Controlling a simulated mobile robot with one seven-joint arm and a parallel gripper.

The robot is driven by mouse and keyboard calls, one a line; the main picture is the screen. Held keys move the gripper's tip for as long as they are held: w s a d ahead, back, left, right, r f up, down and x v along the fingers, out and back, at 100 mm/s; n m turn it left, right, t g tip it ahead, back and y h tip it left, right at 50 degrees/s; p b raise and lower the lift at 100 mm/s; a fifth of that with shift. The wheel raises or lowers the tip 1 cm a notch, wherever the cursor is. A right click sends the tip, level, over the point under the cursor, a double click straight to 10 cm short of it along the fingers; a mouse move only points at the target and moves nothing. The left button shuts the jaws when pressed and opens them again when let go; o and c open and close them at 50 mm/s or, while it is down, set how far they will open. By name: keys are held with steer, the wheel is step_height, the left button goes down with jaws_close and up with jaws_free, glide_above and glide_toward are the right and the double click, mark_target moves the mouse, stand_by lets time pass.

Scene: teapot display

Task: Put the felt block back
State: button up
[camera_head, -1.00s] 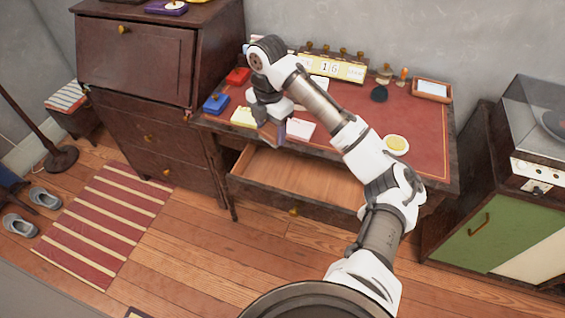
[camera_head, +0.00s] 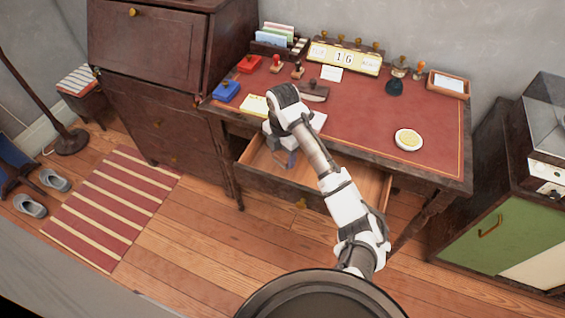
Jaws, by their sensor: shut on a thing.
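My gripper (camera_head: 280,150) is over the left part of the open desk drawer (camera_head: 345,180). It is shut on a small grey-brown thing (camera_head: 290,160), which looks like the felt block; the hand and fingers hide much of it. I cannot tell whether it touches the drawer floor. The visible wooden floor of the drawer looks bare.
The red-topped desk (camera_head: 370,120) carries a blue stamp pad (camera_head: 226,91), a red one (camera_head: 249,64), stamps, a calendar (camera_head: 345,57) and a yellow-filled dish (camera_head: 408,139). A dark cabinet (camera_head: 150,60) stands left, a green-doored cabinet (camera_head: 510,235) right.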

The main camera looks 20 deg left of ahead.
mark_target(282, 163)
steer(key=shift+f, duration=2.15)
steer(key=shift+f, duration=0.15)
steer(key=o, duration=0.9)
steer(key=shift+o, duration=0.2)
step_height(282, 163, up, 12)
steer(key=shift+r+p, duration=0.2)
steer(key=shift+p, duration=0.1)
